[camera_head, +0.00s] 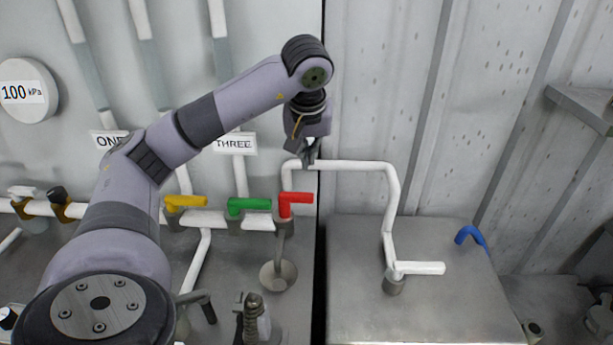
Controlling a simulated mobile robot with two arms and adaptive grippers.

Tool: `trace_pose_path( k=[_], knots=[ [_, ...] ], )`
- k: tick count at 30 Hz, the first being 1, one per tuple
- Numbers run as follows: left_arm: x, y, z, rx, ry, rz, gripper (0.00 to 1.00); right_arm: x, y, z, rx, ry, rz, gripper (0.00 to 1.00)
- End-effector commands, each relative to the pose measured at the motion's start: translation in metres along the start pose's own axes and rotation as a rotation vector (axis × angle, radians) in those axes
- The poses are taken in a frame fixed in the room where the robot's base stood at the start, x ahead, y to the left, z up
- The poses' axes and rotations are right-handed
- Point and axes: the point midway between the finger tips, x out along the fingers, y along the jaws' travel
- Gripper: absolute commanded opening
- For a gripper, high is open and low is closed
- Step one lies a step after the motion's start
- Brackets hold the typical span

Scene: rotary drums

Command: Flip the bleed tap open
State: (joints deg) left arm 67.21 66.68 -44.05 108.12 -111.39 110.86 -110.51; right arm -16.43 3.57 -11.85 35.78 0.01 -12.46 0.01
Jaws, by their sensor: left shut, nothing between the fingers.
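Several lever taps are in view, and I cannot tell by any label which is the bleed tap. A red lever (296,198), a green lever (250,205) and a yellow lever (186,201) sit in a row on the white horizontal pipe (205,219), all pointing right. A white lever (419,268) sits at the foot of the bent white pipe (391,190), pointing right. A blue curved handle (471,236) is further right. My left gripper (308,159) is shut and empty, pointing down at the bent pipe's top run, above the red lever. Contact with the pipe is unclear. My right gripper is not in view.
A round 100 kPa gauge (27,92) and a THREE label (235,143) are on the back panel. A small funnel (278,275) is below the red lever. The grey metal box top (350,300) on the right is mostly clear. A shelf (585,105) juts out at far right.

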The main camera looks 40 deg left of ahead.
Motion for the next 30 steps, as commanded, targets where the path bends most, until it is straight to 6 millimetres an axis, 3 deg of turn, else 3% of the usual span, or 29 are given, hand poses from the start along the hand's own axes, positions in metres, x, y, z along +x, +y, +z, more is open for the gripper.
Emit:
trace_pose_path(
  k=[3,7,17,24,30],
  knots=[
    [0.000,0.000,0.000,0.000,-0.001,0.001,0.00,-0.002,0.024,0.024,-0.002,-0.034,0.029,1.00],
    [0.006,0.000,0.000,-0.001,-0.003,0.000,0.00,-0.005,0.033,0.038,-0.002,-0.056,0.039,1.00],
    [0.060,0.000,0.001,0.000,-0.007,-0.002,0.00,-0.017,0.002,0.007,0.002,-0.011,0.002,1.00],
    [0.092,0.001,0.001,0.000,-0.003,0.001,0.00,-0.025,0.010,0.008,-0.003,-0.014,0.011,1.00],
    [0.101,0.001,0.001,0.000,-0.002,0.002,0.00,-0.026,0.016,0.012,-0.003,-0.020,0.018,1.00]
  ],
)
